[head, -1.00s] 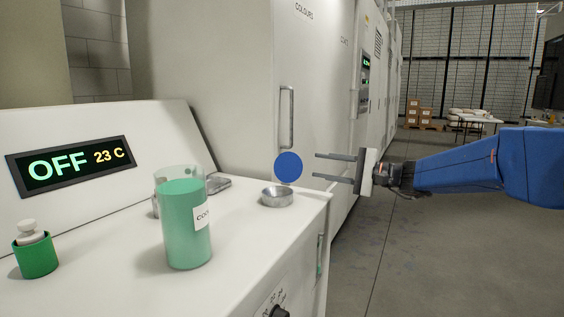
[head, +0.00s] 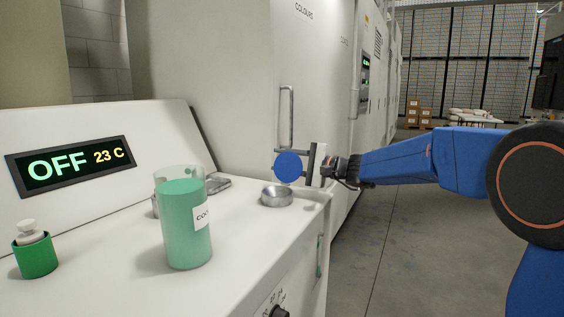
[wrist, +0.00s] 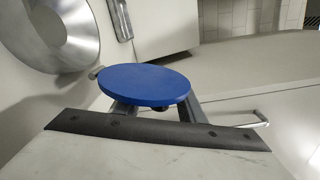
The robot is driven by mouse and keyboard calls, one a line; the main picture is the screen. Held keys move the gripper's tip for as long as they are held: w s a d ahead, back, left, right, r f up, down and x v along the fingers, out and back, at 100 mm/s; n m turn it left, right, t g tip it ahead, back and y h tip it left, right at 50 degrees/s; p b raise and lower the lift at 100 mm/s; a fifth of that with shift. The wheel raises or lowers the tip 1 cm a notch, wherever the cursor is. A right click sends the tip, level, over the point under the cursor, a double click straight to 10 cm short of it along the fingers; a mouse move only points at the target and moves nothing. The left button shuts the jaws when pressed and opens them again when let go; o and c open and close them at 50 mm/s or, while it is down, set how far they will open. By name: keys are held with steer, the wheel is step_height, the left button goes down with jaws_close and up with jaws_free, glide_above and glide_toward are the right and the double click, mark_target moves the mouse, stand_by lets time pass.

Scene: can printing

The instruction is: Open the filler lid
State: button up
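The filler lid is a round blue disc (head: 288,167) standing on edge, tilted up beside and just above the round metal filler cup (head: 277,196), whose mouth is uncovered. My gripper (head: 279,167) reaches in from the right, its fingers spread above and below the disc's middle and partly hidden by it. In the wrist view the blue disc (wrist: 145,85) lies across the fingers and hides their tips, and the metal cup (wrist: 62,32) shows at the upper left. The gripper is open; I cannot tell whether a finger touches the disc.
A beaker of green liquid (head: 186,225) and a small green pot (head: 35,255) stand on the white machine top. A display (head: 72,163) reads OFF, 23 C. A tall cabinet with a vertical handle (head: 287,117) stands close behind the disc. Open floor lies to the right.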

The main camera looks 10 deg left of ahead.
jaws_close()
steer(key=shift+s+a+r+n, duration=0.2)
steer(key=shift+s+n, duration=0.1)
steer(key=shift+n, duration=0.3)
steer(key=shift+s+a+r+n, duration=0.15)
steer(key=shift+s+n, duration=0.15)
steer(key=shift+n, duration=0.3)
steer(key=shift+d, duration=0.1)
jaws_free()
steer(key=v, duration=1.7)
steer(key=shift+d, duration=0.2)
steer(key=shift+s, duration=0.1)
